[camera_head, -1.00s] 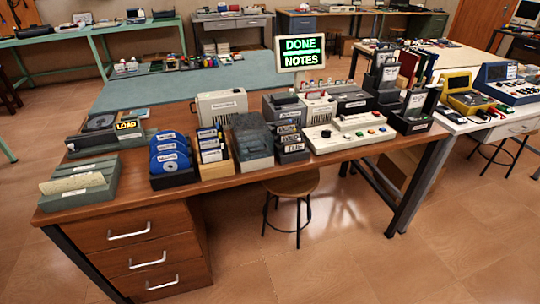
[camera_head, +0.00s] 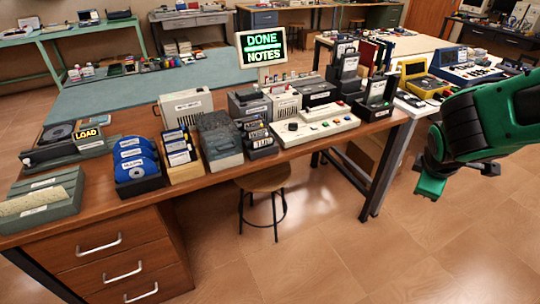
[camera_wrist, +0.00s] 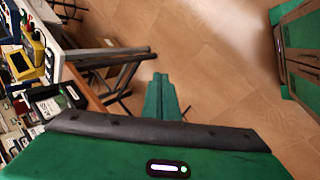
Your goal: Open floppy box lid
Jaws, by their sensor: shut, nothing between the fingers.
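The floppy box (camera_head: 220,150) stands on the wooden desk in the head view, near the middle of the row. It has a smoky, see-through lid (camera_head: 216,124) over a grey-green base, and the lid looks closed. My gripper (camera_head: 430,188) is at the right of the head view, past the desk's right end and well away from the box. Its green fingers also show in the wrist view (camera_wrist: 161,80), together and empty, pointing over the floor. I cannot make out the floppy box in the wrist view.
A wooden rack of disks (camera_head: 181,155) stands left of the box and a dark disk holder (camera_head: 261,143) right of it. A control panel (camera_head: 314,126) lies farther right. A lit sign (camera_head: 262,46) stands behind. A stool (camera_head: 262,180) is below the desk's front edge.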

